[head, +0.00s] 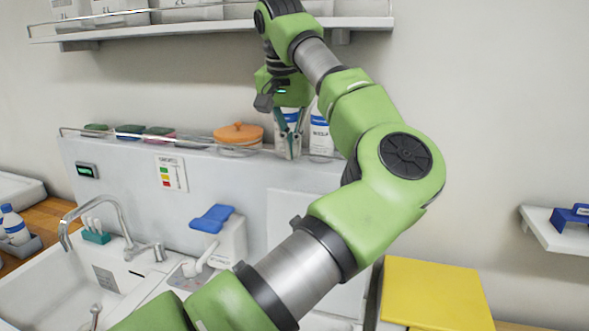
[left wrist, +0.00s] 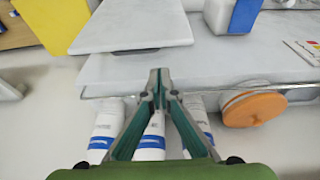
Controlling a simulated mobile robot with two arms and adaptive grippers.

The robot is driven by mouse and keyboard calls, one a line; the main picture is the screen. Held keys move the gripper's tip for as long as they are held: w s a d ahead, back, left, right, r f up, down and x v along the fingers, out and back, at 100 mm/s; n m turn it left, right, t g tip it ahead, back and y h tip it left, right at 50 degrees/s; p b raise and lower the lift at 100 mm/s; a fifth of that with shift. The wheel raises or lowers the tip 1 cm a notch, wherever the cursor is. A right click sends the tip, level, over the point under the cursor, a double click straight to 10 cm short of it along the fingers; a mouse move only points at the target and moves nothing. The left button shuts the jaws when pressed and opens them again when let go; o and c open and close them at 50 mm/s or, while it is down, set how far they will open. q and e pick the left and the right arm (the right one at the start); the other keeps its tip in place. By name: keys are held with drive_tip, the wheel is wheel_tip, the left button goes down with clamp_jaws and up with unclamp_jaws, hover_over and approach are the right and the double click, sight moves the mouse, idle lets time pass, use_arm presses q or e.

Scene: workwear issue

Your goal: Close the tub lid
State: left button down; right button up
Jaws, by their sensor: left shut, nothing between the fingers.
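A white tub (head: 226,250) stands on the counter right of the sink in the head view. Its blue lid (head: 212,218) sits tilted at the top; I cannot tell how far it is open. In the left wrist view the blue part (left wrist: 238,14) shows at the top edge, partly cut off. My left gripper (head: 290,153) is shut and empty, pointing down at the rail ledge in front of white bottles, to the right of and above the tub. Its fingertips (left wrist: 159,80) meet in the left wrist view. My right gripper is out of view.
White bottles (head: 320,133) and an orange-lidded pot (head: 238,134) stand on the railed ledge beside my gripper. A shelf (head: 215,27) hangs above. A tap (head: 125,222) rises over the sink. A yellow-topped thing (head: 434,290) is at lower right.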

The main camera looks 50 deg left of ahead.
use_arm(q)
drive_tip(key=p+x, duration=0.2)
drive_tip(key=x, duration=0.6)
drive_tip(key=shift+w+f, duration=0.1)
drive_tip(key=shift+f, duration=0.35)
drive_tip(key=shift+a+f, duration=0.1)
drive_tip(key=shift+a, duration=0.05)
